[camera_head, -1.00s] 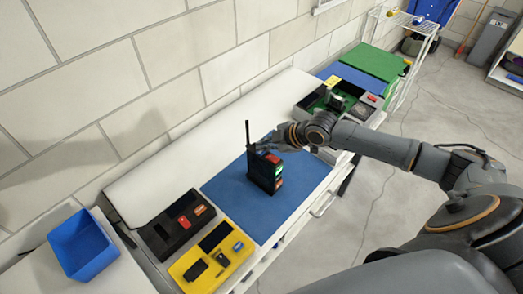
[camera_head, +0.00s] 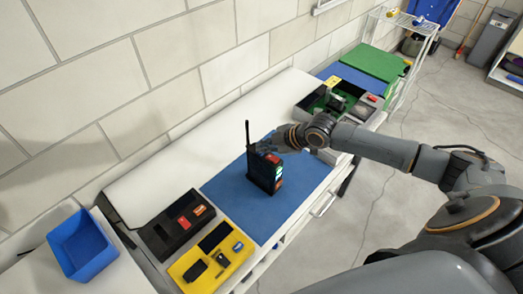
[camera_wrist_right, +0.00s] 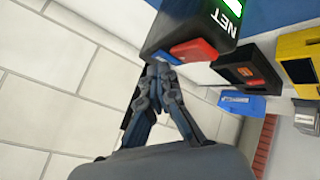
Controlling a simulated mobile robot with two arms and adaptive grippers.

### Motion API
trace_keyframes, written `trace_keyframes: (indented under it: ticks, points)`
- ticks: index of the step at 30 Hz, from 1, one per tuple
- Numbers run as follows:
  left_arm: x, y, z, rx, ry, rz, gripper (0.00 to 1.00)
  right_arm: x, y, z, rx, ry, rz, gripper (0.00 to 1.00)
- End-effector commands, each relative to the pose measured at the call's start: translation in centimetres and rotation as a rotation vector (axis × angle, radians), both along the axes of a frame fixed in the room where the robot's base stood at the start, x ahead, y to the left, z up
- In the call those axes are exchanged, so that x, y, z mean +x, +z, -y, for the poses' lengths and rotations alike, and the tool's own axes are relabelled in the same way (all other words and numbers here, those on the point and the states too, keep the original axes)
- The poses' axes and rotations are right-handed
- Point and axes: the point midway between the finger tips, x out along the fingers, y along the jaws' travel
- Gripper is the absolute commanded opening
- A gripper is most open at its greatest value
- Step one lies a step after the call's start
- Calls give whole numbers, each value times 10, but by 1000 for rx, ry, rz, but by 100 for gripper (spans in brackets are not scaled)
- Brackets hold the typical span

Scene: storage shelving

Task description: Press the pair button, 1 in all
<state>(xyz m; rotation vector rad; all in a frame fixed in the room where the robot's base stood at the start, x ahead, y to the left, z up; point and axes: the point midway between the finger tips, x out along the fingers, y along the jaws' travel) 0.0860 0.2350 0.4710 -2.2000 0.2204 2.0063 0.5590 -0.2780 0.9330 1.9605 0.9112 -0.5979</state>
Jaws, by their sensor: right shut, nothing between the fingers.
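A black handheld radio (camera_head: 262,174) with a tall antenna stands upright on the blue mat (camera_head: 224,196). Its lit green screen (camera_wrist_right: 228,14) reads "NET" in the right wrist view. A red button (camera_wrist_right: 194,50) and a blue button (camera_wrist_right: 160,57) sit side by side on its end face; I cannot read which is the pair button. My right gripper (camera_head: 266,148) is at the radio's top, beside the antenna. In the wrist view its fingers (camera_wrist_right: 158,68) are shut and empty, tips right at the blue button; I cannot tell whether they touch. My left gripper is not in view.
A black tray (camera_head: 160,240) and a yellow tray (camera_head: 187,268) with small parts lie left of the mat. A blue bin (camera_head: 80,245) stands at the far left. A green-lined tray (camera_head: 318,100) lies beyond my right forearm. The wall runs behind the bench.

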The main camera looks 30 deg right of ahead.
Motion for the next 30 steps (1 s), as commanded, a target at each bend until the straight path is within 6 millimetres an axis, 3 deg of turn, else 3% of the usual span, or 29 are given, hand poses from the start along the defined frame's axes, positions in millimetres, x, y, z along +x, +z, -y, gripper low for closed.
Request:
trace_keyframes:
  ticks: [13,24,30]
  points:
    - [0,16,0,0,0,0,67,-1,16,0,-1,1,-2,0]
    - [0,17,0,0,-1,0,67,0,17,0,-1,0,-1,0]
    - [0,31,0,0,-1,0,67,0,33,0,-1,-1,0,0]
